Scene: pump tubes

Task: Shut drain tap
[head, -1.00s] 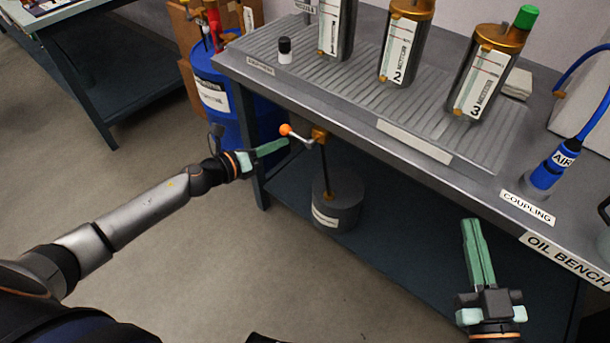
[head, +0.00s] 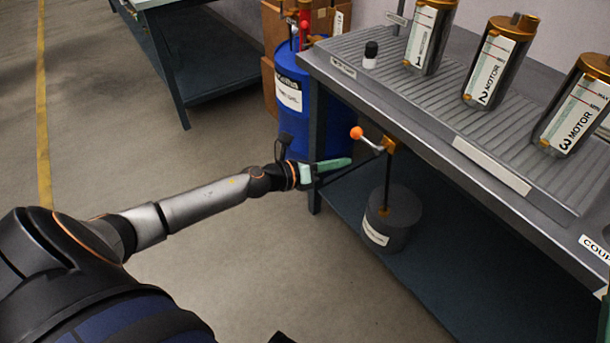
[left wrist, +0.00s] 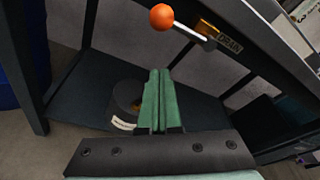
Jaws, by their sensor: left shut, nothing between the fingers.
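The drain tap has a brass body (head: 389,145) under the front edge of the bench. Its pale lever (head: 372,142) ends in an orange ball (head: 356,133) and points out to the left of the body. In the left wrist view the orange ball (left wrist: 161,16) and the brass body (left wrist: 208,28) are at the top, beside a DRAIN label (left wrist: 230,42). My left gripper (head: 348,162) is shut and empty, just below the ball and lever and apart from them. Its green fingers (left wrist: 159,98) lie together in the left wrist view. My right gripper is not clearly in view.
A dark round container (head: 402,222) stands on the lower shelf (head: 450,270) under the tap. A blue drum (head: 292,125) stands behind the bench leg (head: 315,150). Labelled motors stand on the ribbed bench top (head: 420,100). The floor at left is clear.

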